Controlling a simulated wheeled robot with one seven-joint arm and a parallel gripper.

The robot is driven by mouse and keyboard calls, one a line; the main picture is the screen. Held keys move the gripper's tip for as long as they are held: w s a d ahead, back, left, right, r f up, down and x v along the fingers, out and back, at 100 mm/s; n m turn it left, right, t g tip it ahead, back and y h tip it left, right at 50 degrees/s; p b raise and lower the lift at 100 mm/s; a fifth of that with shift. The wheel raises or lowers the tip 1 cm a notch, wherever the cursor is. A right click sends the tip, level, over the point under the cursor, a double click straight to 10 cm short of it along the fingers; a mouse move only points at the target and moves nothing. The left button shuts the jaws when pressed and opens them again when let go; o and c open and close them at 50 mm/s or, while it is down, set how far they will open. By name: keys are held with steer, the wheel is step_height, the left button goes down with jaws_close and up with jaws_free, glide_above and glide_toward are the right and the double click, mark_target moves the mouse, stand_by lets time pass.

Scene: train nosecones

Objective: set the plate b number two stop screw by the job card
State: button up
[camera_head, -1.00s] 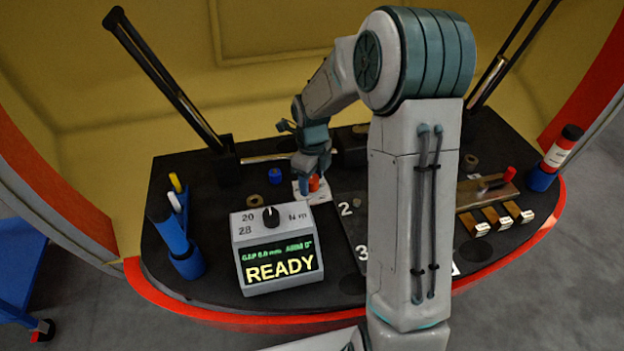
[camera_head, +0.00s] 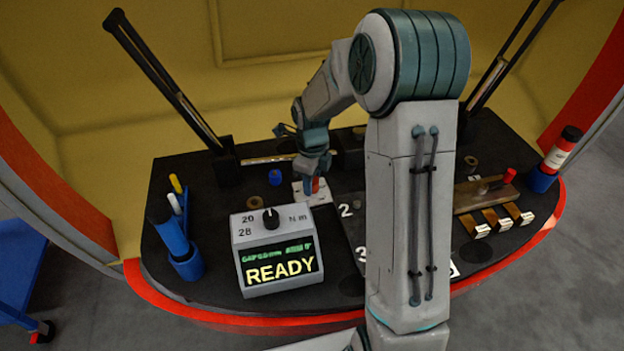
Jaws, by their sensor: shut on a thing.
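My gripper (camera_head: 314,175) points down over a small white block (camera_head: 320,198), left of my upright arm link. It is shut on a small red-orange piece (camera_head: 316,186), mostly hidden by the fingers. A dark plate (camera_head: 346,228) marked 2 and 3 lies to the right of the white block, partly behind my arm. I cannot make out its stop screws or read a job card. A grey meter box (camera_head: 243,232) stands in front, with a knob (camera_head: 271,218), markings 20, 28 and N m, and a screen (camera_head: 279,265) reading READY; its small upper line is unclear.
A blue holder with pens (camera_head: 187,263) stands at left. Brass pieces (camera_head: 497,219) and a red-handled tool (camera_head: 509,176) lie at right, near a red-and-white tube (camera_head: 562,150).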

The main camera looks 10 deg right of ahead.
steer(key=n, duration=0.5)
steer(key=n+p, duration=0.1)
steer(key=n, duration=0.4)
steer(key=shift+r+n, duration=0.1)
steer(key=shift+n, duration=0.3)
steer(key=n+p, duration=0.1)
steer(key=n, duration=0.4)
steer(key=n+p, duration=0.1)
steer(key=n, duration=0.5)
steer(key=n+p, duration=0.1)
steer(key=n, duration=0.4)
steer(key=n+p, duration=0.1)
steer(key=n, duration=0.3)
steer(key=shift+n, duration=0.4)
steer(key=n+p, duration=0.3)
steer(key=n, duration=0.2)
steer(key=shift+n+p, duration=1)
steer(key=shift+n, duration=1.5)
